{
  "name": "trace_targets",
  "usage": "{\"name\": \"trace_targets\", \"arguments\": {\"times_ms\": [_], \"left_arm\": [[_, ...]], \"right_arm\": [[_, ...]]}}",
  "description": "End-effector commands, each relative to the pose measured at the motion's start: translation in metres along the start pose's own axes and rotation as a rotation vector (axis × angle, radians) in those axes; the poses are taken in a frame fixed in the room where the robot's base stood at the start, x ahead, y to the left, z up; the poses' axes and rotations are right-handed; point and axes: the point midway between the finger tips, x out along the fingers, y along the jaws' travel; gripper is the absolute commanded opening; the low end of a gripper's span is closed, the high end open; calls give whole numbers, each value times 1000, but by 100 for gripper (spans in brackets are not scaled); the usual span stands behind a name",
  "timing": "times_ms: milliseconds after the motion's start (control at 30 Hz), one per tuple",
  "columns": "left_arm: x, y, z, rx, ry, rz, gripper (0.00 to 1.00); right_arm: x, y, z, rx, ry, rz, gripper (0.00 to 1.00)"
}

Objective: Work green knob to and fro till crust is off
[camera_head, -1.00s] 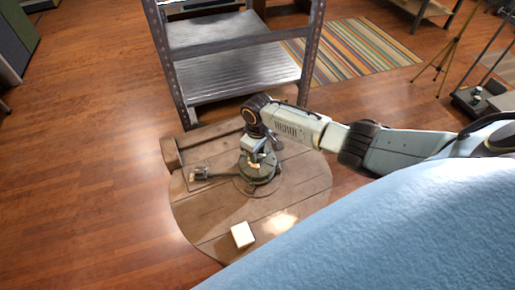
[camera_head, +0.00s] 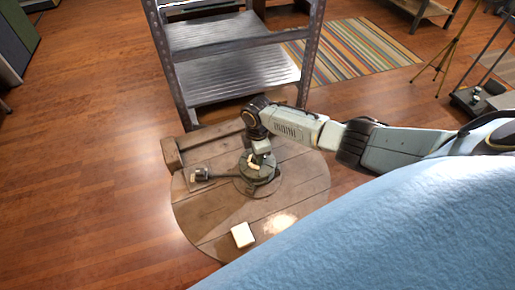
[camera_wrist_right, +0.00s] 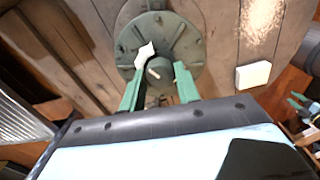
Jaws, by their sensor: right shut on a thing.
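A round grey-green fixture (camera_head: 252,186) with a dark side arm (camera_head: 203,174) is set on a round wooden table (camera_head: 205,225). In the right wrist view its bolted green disc (camera_wrist_right: 186,30) lies under my right gripper (camera_wrist_right: 160,82). My right gripper also shows in the head view (camera_head: 259,163), pointing down at the middle of the fixture. Its fingers are shut on the green knob there, which they largely hide. A pale pointed piece (camera_wrist_right: 143,55) and a small tan stub show between the fingers. I cannot tell whether either is crust.
A white block (camera_head: 242,235) lies on the table near its front edge. A wooden beam runs along the table's back left. A metal shelf rack (camera_head: 235,75) stands close behind. Open wooden floor lies to the left.

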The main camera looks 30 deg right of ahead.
Motion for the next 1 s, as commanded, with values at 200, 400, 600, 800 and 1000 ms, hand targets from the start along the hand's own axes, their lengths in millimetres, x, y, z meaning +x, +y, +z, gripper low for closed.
{"name": "trace_targets", "arguments": {"times_ms": [200, 400, 600, 800, 1000], "left_arm": [[2, 0, 0, 0, 0, 0, 36], [3, 0, 0, 0, 0, 0, 36], [3, 0, 0, 0, 0, 0, 36], [4, 0, 0, 0, 0, 0, 36], [4, 0, 0, 0, 0, 0, 36]], "right_arm": [[0, 1, -1, -164, 3, 2, 9], [0, 1, -1, -271, 3, 2, 9], [0, 1, -1, -328, 2, 2, 9], [-1, 1, -1, -348, 3, 2, 9], [-1, 1, -1, -349, 3, 2, 9]]}}
